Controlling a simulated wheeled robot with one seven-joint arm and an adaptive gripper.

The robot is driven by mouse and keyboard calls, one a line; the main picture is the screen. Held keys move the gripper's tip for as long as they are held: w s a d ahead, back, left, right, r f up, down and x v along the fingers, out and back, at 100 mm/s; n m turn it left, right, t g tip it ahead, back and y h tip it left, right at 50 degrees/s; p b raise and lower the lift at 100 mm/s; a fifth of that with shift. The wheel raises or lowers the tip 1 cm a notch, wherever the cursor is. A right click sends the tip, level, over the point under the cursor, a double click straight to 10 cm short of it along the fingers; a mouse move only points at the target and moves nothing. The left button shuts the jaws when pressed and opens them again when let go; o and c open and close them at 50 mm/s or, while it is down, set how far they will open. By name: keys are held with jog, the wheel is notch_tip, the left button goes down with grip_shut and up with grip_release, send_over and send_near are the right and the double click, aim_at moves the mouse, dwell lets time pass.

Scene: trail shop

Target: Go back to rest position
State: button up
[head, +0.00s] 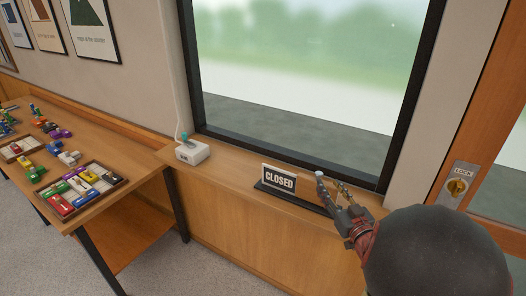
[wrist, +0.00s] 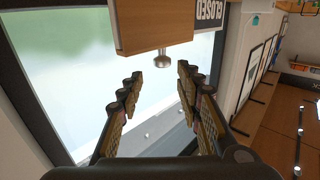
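My gripper (head: 331,181) is at the right end of the CLOSED sign (head: 279,178) on the window sill. In the wrist view my gripper (wrist: 159,80) is open, with a clear gap between its fingers. A round metal knob (wrist: 162,61) on a wooden block (wrist: 150,30) shows just beyond the fingertips, in line with the gap. No finger appears to touch it. The sign's CLOSED lettering (wrist: 208,9) appears upside down at the top of the wrist view.
A white box (head: 192,152) with a cord stands on the sill (head: 225,168) left of the sign. The window frame (head: 392,150) is close behind my gripper. A lock plate (head: 457,186) is on the door at right. A table (head: 115,150) with trays stands at left.

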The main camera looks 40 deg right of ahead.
jog(key=w+a+r+n+g, duration=0.1)
jog(key=w+a+r+g, duration=0.1)
jog(key=w+a+r, duration=0.4)
jog(key=w+a+g, duration=0.1)
jog(key=a+g, duration=0.2)
jog(key=a, duration=0.3)
jog(key=s+a+f+n+g+y, duration=0.1)
jog(key=s+a+g+y, duration=0.1)
jog(key=s+a, duration=0.3)
jog(key=s+a+f+n+g+y, duration=0.1)
jog(key=s+a, duration=0.4)
jog(key=a, duration=0.7)
jog(key=s+a+f+n+g+y, duration=0.1)
jog(key=s+a+g+y, duration=0.2)
jog(key=s+a, duration=0.3)
jog(key=a+y, duration=0.1)
jog(key=a, duration=0.2)
jog(key=shift+f+n, duration=0.25)
jog(key=shift+n, duration=0.05)
jog(key=shift+w, duration=0.1)
jog(key=shift+c, duration=0.6)
